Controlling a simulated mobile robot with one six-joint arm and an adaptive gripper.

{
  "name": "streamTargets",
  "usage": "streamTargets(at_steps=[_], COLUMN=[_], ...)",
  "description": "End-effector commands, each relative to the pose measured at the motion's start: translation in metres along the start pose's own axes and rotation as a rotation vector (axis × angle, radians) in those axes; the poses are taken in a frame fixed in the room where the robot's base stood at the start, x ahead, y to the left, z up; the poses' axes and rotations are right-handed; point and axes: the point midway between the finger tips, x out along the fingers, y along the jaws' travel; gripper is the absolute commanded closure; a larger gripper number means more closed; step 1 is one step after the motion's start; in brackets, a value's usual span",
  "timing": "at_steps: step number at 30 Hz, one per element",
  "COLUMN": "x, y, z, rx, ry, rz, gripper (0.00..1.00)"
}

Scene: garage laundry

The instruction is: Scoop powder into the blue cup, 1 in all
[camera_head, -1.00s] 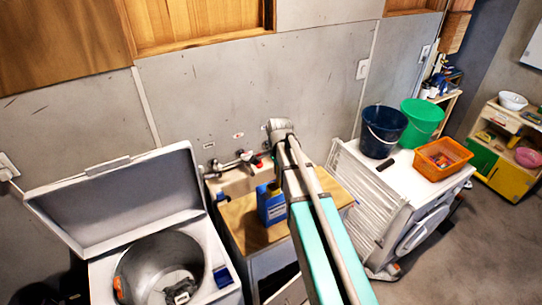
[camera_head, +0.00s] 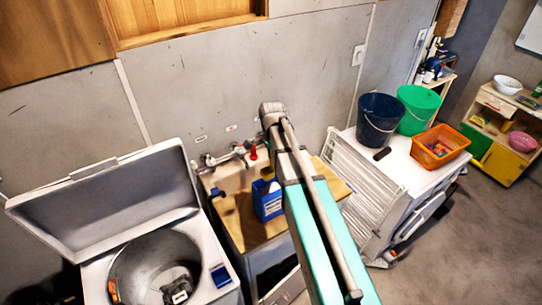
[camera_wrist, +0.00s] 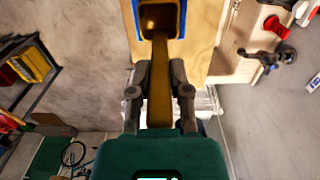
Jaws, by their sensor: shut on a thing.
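A blue box (camera_head: 268,205) with a white patch near its top stands on the wooden counter in the head view. A small blue cup-like thing (camera_head: 221,276) sits on the front right corner of the open washer. In the wrist view my gripper (camera_wrist: 160,75) is shut on the long brown handle of a scoop (camera_wrist: 160,18). The scoop's head is at the top of the picture, with blue edges (camera_wrist: 182,22) around it. I cannot tell whether the head is inside the blue box or above it, or whether it holds powder. My arm hides the gripper in the head view.
The washer (camera_head: 100,215) stands at left with its lid up. A sink with a tap (camera_head: 240,152) and a wooden board (camera_head: 240,228) are in the middle. Dark blue (camera_head: 380,120) and green (camera_head: 418,108) buckets and an orange basket (camera_head: 440,147) stand on a white unit at right.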

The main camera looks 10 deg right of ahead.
Motion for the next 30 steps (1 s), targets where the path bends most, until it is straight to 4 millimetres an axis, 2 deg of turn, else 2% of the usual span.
streamTargets(at_steps=[11,30], x=[0.015,0.06], y=[-0.001,-0.002], z=[0.002,0.003], rx=[-0.004,-0.005], ry=[0.0,0.0], rz=[0.0,0.0], gripper=[1.0,1.0])
